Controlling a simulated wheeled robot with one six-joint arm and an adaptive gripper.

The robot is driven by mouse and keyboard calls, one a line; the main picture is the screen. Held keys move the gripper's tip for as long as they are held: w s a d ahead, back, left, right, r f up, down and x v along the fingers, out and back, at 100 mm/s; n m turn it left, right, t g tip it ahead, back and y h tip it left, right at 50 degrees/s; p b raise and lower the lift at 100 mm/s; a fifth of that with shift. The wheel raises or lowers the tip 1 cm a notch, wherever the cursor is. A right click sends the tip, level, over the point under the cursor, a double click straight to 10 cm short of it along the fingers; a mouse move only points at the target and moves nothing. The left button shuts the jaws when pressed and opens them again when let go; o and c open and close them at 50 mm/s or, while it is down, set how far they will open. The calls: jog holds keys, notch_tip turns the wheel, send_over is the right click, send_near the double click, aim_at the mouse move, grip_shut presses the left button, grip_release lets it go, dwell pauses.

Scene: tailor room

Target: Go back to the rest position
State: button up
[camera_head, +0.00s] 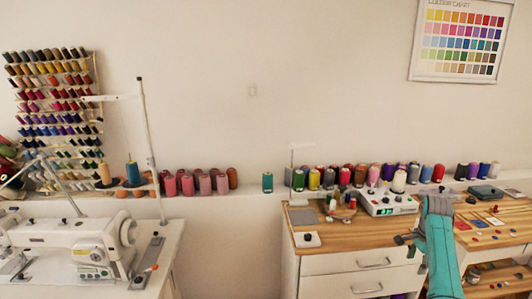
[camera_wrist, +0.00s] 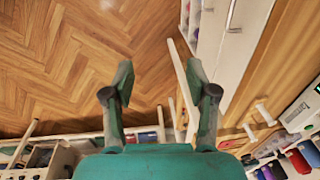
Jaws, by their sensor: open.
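My gripper (camera_wrist: 159,82) is open and empty in the wrist view. Its two teal and dark fingers stand well apart, with wooden floor and the edge of white furniture seen between and beyond them. In the head view my teal arm (camera_head: 438,248) is at the lower right, in front of the wooden counter. The dark end of the gripper (camera_head: 405,241) shows at its left side, near the counter's front edge. Nothing is held between the fingers.
The wooden counter (camera_head: 345,236) carries a white device (camera_head: 390,205) and small items. White drawers (camera_head: 362,264) are below it. Thread spools line the wall ledge behind. A white sewing machine (camera_head: 75,240) stands at left. Herringbone floor (camera_wrist: 70,60) is clear in the wrist view.

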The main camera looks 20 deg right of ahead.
jog(key=s+a+f+n+t+h, duration=0.1)
jog(key=a+f+n, duration=0.2)
jog(key=a+f, duration=0.65)
jog(key=s+a+f+n+t, duration=0.1)
jog(key=a+f+n+t, duration=0.1)
jog(key=a+f, duration=0.75)
jog(key=s+a+f+n+t+h, duration=0.1)
jog(key=s+a+f+n+t, duration=0.3)
jog(key=s+a+f, duration=0.75)
jog(key=s+a+r+n+t, duration=0.2)
jog(key=s+a+r+n, duration=0.15)
jog(key=s+a, duration=0.45)
jog(key=s+a+r+n+t, duration=0.1)
jog(key=s+a+r+n, duration=0.2)
jog(key=s+a+r, duration=0.55)
jog(key=s+a+r+n+t+y, duration=0.1)
jog(key=s+r+n+t, duration=0.1)
jog(key=s+r, duration=0.6)
jog(key=s+a+r+n+t+y, duration=0.1)
jog(key=s+a+r+n, duration=0.1)
jog(key=s+r, duration=0.6)
notch_tip(320, 180, up, 2)
jog(key=shift+s+a+r+n+t+y, duration=0.15)
jog(key=shift+s+a+n+t+y, duration=0.2)
jog(key=shift+n, duration=0.3)
